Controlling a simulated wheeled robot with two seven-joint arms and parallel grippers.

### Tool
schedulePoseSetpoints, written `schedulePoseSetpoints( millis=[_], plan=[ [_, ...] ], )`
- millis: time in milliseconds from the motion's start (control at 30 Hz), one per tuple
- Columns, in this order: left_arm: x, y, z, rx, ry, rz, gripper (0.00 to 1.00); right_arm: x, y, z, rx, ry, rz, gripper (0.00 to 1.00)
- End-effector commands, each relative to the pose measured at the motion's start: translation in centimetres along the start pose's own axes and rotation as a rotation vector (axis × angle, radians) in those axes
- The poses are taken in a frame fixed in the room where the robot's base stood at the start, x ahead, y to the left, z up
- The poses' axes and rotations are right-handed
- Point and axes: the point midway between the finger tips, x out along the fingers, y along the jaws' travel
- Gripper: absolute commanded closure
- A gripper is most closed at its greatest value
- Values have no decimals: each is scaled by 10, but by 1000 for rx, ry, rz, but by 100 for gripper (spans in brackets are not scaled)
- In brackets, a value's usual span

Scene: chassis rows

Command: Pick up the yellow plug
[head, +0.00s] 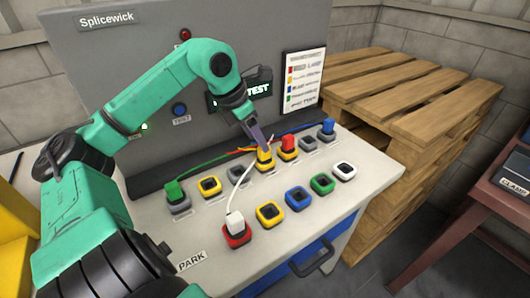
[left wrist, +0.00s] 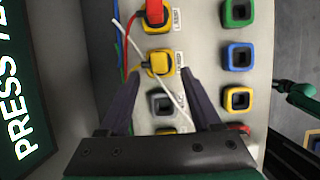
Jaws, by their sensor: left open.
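The yellow plug (head: 264,153) stands upright in a yellow-rimmed socket in the back row of the console. It also shows in the left wrist view (left wrist: 160,62), between and just beyond my fingertips. My left gripper (head: 256,137) is open and reaches down from above at the plug. In the left wrist view its two dark fingers (left wrist: 159,75) stand apart on either side of the plug. Whether they touch it I cannot tell. The white cable runs close by the plug, across the space between the fingers.
A red plug (head: 288,142) and a blue plug (head: 328,126) stand to the right in the back row, a green plug (head: 173,191) to the left. A white plug (head: 235,220) sits in a front-row red socket (head: 236,235). Pallets (head: 400,90) are stacked right of the console.

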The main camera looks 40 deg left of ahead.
Motion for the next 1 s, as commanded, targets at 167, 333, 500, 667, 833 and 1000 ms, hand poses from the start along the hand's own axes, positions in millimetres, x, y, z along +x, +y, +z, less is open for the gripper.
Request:
schedulePoseSetpoints(
  millis=[167, 333, 500, 667, 833, 1000],
  plan=[
    [20, 0, 2, 0, 4, -2, 35, -14, 1, -17, 0, 26, 1, 50],
    [46, 2, 6, -2, -4, -3, 35, -33, -4, -22, 1, 33, -6, 50],
    [59, 1, 4, 0, -3, -2, 35, -34, -8, -22, 2, 34, -12, 50],
    [60, 1, 4, 0, -2, -1, 43, -32, -9, -21, 1, 32, -13, 50],
    [60, 1, 4, 0, -2, -1, 100, -32, -8, -19, 0, 28, -12, 50],
    [60, 1, 4, 0, -2, -1, 100, -33, -6, -18, -1, 26, -9, 50]
  ],
)
